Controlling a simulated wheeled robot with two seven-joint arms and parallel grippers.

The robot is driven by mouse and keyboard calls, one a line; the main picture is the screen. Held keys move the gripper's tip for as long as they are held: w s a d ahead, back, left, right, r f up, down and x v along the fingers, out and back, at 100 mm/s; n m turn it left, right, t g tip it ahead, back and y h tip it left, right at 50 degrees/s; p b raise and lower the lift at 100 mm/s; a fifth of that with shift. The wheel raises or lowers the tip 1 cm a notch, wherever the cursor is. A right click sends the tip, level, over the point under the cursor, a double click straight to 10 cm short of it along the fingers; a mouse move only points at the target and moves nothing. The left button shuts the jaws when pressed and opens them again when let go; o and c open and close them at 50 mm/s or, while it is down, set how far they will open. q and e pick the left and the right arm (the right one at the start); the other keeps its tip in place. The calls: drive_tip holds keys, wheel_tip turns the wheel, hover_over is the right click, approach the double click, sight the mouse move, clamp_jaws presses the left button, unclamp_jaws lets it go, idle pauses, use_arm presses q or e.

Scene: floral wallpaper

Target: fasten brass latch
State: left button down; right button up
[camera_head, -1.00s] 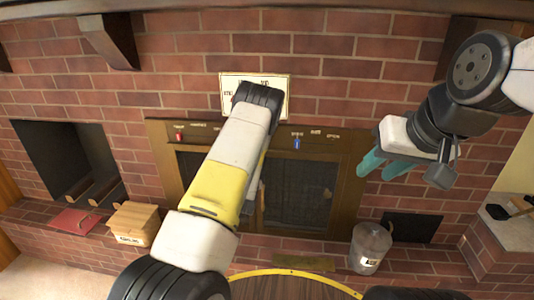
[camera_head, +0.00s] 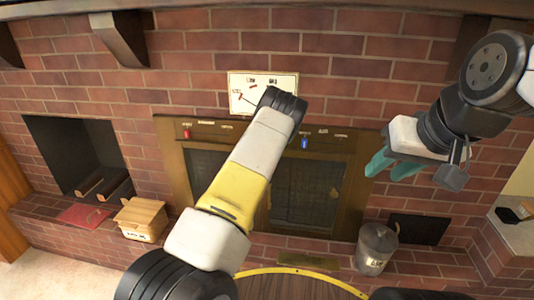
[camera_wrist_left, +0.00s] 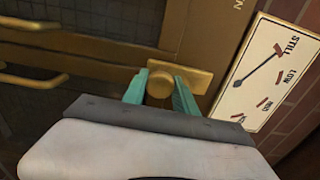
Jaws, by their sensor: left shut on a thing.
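The brass latch shows in the left wrist view as a round knob (camera_wrist_left: 160,84) on a flat brass plate (camera_wrist_left: 196,78), fixed to the brass-coloured door frame. My left gripper (camera_wrist_left: 160,92) has its teal fingers on either side of the knob and is shut on it. In the head view my left forearm hides the left gripper and the latch. The glass-fronted fireplace doors (camera_head: 305,195) are behind that arm. My right gripper (camera_head: 391,167) is open and empty, in front of the brick wall at the right.
A white dial plate (camera_head: 248,82) is on the bricks above the frame, beside the latch in the wrist view. A wooden box (camera_head: 141,219) and a metal canister (camera_head: 375,247) stand on the hearth.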

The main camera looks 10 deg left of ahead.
use_arm(q)
drive_tip(key=c, duration=1)
unclamp_jaws()
drive_tip(key=s, duration=0.7)
drive_tip(key=shift+s, duration=0.4)
